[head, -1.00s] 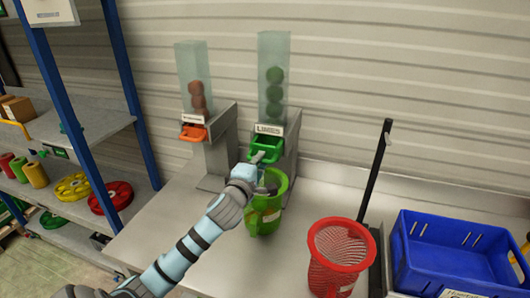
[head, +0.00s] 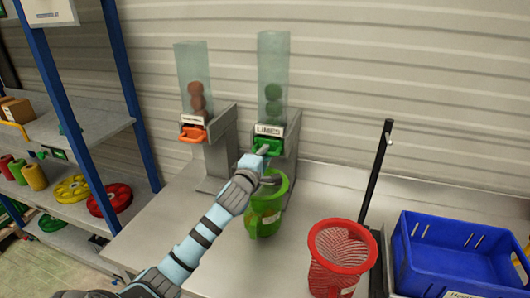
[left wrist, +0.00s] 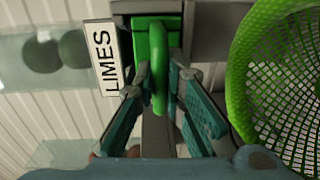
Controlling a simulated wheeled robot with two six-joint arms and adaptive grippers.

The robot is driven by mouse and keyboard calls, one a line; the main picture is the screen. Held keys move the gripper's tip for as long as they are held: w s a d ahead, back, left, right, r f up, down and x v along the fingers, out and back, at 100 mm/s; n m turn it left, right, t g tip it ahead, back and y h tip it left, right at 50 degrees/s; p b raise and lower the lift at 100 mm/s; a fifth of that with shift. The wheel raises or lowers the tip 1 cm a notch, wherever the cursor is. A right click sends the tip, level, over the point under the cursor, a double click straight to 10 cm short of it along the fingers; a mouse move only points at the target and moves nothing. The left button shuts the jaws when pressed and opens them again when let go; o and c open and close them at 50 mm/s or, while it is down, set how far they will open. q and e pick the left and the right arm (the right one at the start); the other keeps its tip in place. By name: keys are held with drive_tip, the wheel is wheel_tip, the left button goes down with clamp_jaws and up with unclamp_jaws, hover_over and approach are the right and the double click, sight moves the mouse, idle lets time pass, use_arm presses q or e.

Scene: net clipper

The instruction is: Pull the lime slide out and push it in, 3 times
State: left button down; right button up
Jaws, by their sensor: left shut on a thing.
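The green lime slide (head: 274,144) sits at the foot of the clear lime tube (head: 273,60), under the white LIMES label (head: 269,130). It looks close to fully in. My left gripper (head: 263,151) is at its front. In the left wrist view, the two fingers (left wrist: 160,82) are shut on the slide's green loop handle (left wrist: 158,60), one on each side. Several dark green limes (head: 273,92) are stacked in the tube. My right gripper is not in view.
A green basket (head: 263,222) stands below the lime slide, close to my left wrist. An orange slide (head: 192,134) and its tube are to the left. A red basket (head: 338,262), black post (head: 376,170) and blue crate (head: 455,262) stand to the right.

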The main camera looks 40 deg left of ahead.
use_arm(q)
drive_tip(key=shift+s+f, duration=0.15)
drive_tip(key=shift+f, duration=0.05)
drive_tip(key=shift+f+p+v, duration=0.2)
drive_tip(key=shift+p+v, duration=0.3)
drive_tip(key=shift+v, duration=2.05)
drive_tip(key=shift+f+p+v, duration=0.2)
drive_tip(key=shift+p+v, duration=0.3)
drive_tip(key=shift+v, duration=2.05)
drive_tip(key=shift+r+b+x, duration=0.2)
drive_tip(key=shift+b+x, duration=0.35)
drive_tip(key=shift+x, duration=2.05)
drive_tip(key=shift+r+b+x, duration=0.2)
drive_tip(key=shift+b+x, duration=0.3)
drive_tip(key=shift+x, duration=2.1)
